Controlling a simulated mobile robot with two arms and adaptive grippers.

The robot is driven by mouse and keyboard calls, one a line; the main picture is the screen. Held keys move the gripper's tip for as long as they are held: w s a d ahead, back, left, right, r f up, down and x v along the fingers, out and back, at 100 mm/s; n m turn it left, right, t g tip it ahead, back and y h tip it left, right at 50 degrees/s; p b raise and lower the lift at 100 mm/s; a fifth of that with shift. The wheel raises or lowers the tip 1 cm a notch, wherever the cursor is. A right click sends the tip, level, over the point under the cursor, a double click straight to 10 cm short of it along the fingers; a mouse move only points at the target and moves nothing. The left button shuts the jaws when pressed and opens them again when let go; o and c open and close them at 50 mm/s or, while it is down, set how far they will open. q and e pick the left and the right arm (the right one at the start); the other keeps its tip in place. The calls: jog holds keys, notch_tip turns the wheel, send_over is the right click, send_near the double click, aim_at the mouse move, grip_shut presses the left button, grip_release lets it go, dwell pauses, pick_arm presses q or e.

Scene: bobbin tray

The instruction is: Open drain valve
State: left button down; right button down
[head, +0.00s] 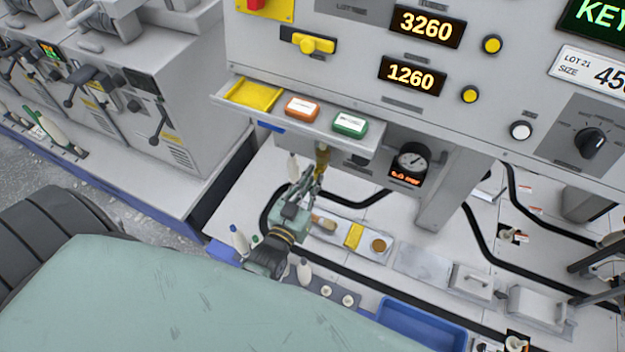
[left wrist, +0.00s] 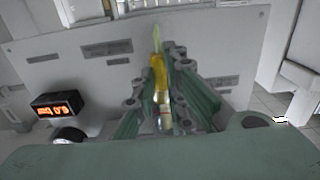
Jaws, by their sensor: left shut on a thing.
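My left gripper (head: 318,172) is below the machine's front shelf, in front of the pale panel. It is shut on a yellow lever (head: 322,156), which I take to be the drain valve handle. In the left wrist view, the yellow lever (left wrist: 158,75) stands roughly upright between the green fingers of the left gripper (left wrist: 163,98), with a paler tip above and a metal and reddish part lower down. The valve body is mostly hidden by the fingers. My right gripper is not in view.
A round gauge (head: 412,160) with a lit red display is right of the gripper. Black hoses, small parts and a blue bin (head: 425,325) lie below. A grey support post (head: 452,190) stands right.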

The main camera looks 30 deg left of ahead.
pick_arm(q)
jog(key=shift+f, duration=0.1)
dwell(0.3)
jog(key=c, duration=1.8)
grip_release()
jog(key=s, duration=1.2)
jog(key=shift+d, duration=0.35)
